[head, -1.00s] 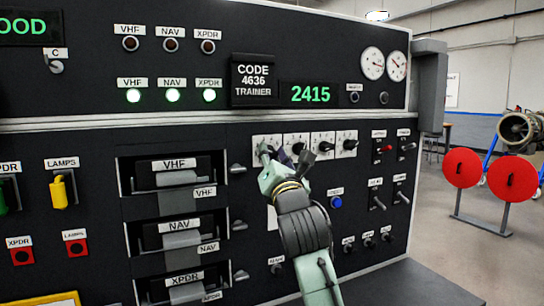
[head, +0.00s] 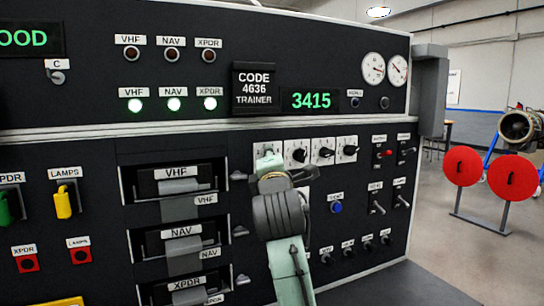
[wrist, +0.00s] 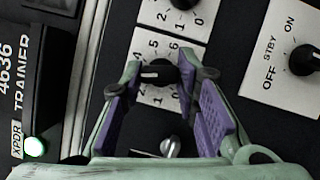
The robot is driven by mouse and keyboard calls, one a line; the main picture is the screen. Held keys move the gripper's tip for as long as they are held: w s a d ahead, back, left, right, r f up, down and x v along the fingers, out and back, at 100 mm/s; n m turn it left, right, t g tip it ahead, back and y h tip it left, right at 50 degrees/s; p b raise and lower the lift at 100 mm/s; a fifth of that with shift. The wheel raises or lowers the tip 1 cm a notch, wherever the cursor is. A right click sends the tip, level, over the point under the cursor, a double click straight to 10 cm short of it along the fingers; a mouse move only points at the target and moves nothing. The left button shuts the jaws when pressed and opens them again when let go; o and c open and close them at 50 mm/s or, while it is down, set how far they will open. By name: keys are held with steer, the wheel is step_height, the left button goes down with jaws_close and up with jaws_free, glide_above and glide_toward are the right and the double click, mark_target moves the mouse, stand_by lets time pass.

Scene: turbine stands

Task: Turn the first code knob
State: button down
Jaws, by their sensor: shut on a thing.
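The first code knob is a black rotary knob (wrist: 157,72) on a white numbered plate, the lowest of the code plates in the wrist view. My gripper (wrist: 165,76) has its green and purple fingers on both sides of it, shut on it. In the head view my gripper (head: 272,168) covers this knob, and only the top of its white plate (head: 266,147) shows. The green code display (head: 311,100) reads 3415. The placard (head: 254,86) beside it reads CODE 4636 TRAINER.
More code knobs (head: 299,155) stand in a row just right of my gripper. A metal latch (head: 239,176) sits close on its left, beside the VHF unit (head: 176,173). A blue button (head: 336,207) and several toggle switches (head: 377,208) are to the lower right.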

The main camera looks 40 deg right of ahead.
steer(key=shift+r+m+g+y+p, duration=0.1)
steer(key=shift+m+g+y+p, duration=0.35)
steer(key=shift+m+p, duration=0.85)
steer(key=shift+r+m+g+y+p, duration=0.1)
steer(key=shift+m+g+y+p, duration=0.35)
steer(key=shift+m, duration=1.55)
steer(key=shift+g, duration=0.3)
steer(key=c, duration=1.2)
jaws_free()
steer(key=shift+c, duration=0.2)
steer(key=shift+s, duration=0.1)
steer(key=v, duration=1.2)
steer(key=shift+f, duration=0.1)
